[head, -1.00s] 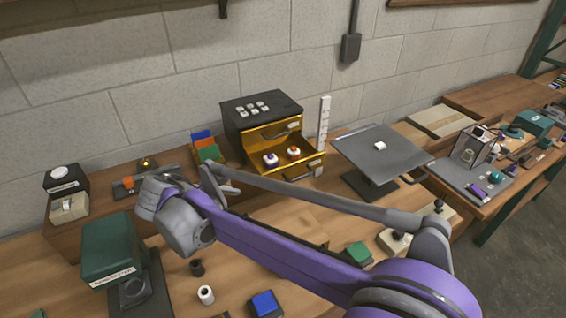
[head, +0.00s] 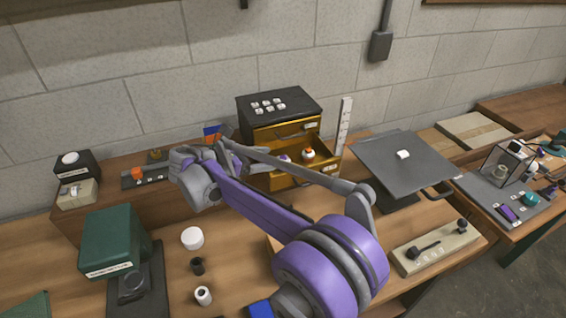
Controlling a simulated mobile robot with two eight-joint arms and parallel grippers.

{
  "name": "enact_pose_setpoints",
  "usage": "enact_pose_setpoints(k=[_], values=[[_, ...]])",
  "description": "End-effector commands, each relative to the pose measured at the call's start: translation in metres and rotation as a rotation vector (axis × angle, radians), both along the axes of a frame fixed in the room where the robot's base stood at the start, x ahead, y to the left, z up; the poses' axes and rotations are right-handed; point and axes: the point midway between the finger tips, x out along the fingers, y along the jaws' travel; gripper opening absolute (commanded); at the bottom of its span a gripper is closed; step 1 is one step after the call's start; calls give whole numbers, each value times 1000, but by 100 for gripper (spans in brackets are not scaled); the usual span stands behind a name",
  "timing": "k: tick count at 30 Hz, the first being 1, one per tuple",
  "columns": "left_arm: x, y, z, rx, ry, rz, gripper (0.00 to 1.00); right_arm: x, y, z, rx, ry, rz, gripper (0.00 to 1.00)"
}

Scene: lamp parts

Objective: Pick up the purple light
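The gold drawer unit (head: 279,119) with a black top stands against the wall, its lower drawer (head: 330,159) pulled out. In that drawer a small white-and-purple piece (head: 283,157), which looks like the purple light, sits left of a white-and-orange one (head: 308,154). The purple piece is partly hidden by my arm. My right arm reaches across from the lower right. Its gripper (head: 228,152) is left of the drawer, mostly behind the wrist and forearm, so its opening cannot be made out. My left gripper is out of view.
A dark tilted plate on a stand (head: 402,165) is right of the drawers, with a white ruler (head: 343,127) between. A green box (head: 111,240), a white round cap (head: 192,238) and small cylinders are at front left. Another purple object (head: 507,212) lies on the right table.

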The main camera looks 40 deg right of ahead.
Motion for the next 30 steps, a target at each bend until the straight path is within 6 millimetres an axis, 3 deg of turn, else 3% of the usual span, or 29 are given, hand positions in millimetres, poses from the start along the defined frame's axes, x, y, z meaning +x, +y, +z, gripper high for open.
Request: enact_pose_setpoints(k=[8,15,28,30], values=[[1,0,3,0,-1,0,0,1,-35,-20,0,-1,-3,81],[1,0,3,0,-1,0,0,1,-38,-21,0,-1,0,81],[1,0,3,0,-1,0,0,1,-38,-21,1,-1,0,5],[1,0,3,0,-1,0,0,1,-38,-21,1,-1,0,0]])
